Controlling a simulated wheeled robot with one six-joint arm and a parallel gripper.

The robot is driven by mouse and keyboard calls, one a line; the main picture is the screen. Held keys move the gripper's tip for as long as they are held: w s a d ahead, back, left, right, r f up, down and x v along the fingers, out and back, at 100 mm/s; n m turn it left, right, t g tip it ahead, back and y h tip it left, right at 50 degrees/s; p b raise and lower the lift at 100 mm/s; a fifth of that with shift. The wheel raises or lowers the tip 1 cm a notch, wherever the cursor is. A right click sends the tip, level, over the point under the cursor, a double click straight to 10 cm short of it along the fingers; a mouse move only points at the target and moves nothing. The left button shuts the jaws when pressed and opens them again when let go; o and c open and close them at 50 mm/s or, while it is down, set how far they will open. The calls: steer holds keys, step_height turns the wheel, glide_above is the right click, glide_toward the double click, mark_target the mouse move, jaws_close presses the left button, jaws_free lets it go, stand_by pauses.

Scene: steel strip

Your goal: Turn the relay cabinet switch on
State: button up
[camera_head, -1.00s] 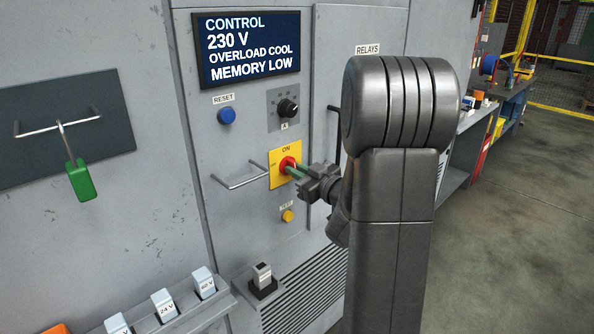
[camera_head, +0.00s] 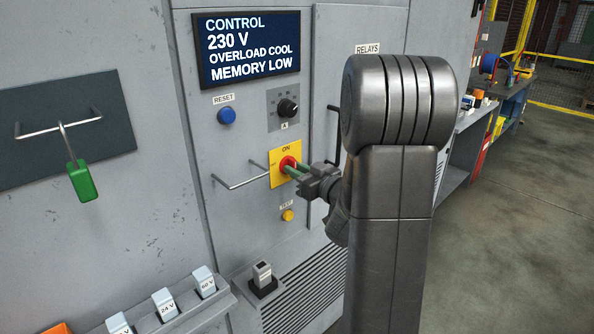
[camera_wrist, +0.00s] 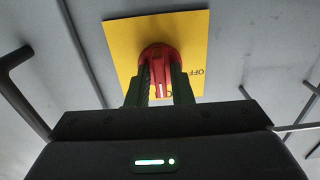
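The red rotary switch (camera_head: 288,163) sits on a yellow plate (camera_head: 278,180) on the grey cabinet front, with ON printed at the top and OFF at the left. My gripper (camera_head: 296,171) reaches it from the right. In the wrist view the two dark green fingers (camera_wrist: 164,88) lie on either side of the switch's red handle (camera_wrist: 160,60) and appear shut on it. That view is turned over: OFF reads upside down at the right. The handle's white line points down, toward the partly hidden ON lettering.
A bar handle (camera_head: 240,184) sticks out left of the plate. A blue reset button (camera_head: 227,116), a black dial (camera_head: 288,108) and a yellow button (camera_head: 287,215) are close by. The display (camera_head: 248,48) reads CONTROL, 230 V, OVERLOAD COOL, MEMORY LOW. A tall handle (camera_head: 336,135) stands behind my arm.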

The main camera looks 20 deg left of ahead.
steer(key=shift+o, duration=0.8)
steer(key=b+v, duration=0.2)
steer(key=v, duration=1.2)
steer(key=shift+b, duration=0.4)
steer(key=shift+a, duration=0.2)
steer(key=p+x, duration=0.2)
steer(key=x, duration=1.1)
steer(key=shift+w+a+p, duration=0.2)
steer(key=shift+a+p, duration=0.1)
steer(key=shift+p, duration=0.1)
steer(key=shift+d, duration=0.1)
